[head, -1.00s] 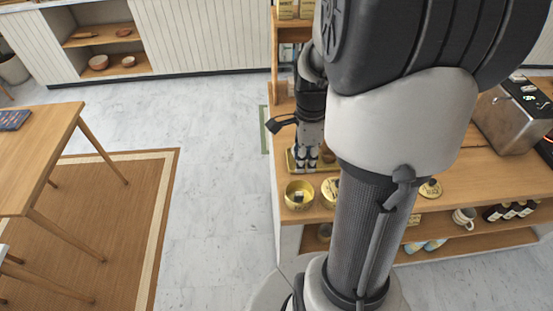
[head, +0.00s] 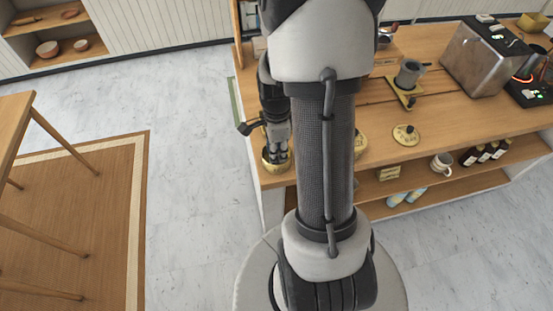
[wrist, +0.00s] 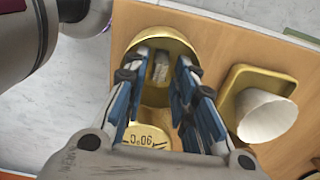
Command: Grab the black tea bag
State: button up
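A round gold tin (wrist: 166,41) stands on the wooden counter in the wrist view. A small grey-dark tea bag (wrist: 160,69) shows inside it. My gripper (wrist: 162,70) is open, its blue-padded fingers at the tin's mouth, one on each side of the bag. A gap shows between the fingers and the bag, and their lower ends are hard to make out. In the head view, my gripper (head: 277,154) points down at the same tin (head: 270,167) near the counter's left end. The bag cannot be told there.
A gold lid or tin top marked 90°C (wrist: 146,136) lies close by under my gripper. A white cone (wrist: 266,116) on a gold tray (wrist: 238,78) stands to the right. Farther along the counter are a gold disc (head: 407,135) and a steel machine (head: 484,65).

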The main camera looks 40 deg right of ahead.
notch_tip(320, 180, down, 3)
jog(key=shift+r+b, duration=0.2)
jog(key=shift+b, duration=0.1)
jog(key=shift+c, duration=0.5)
jog(key=c, duration=0.4)
jog(key=shift+r, duration=0.2)
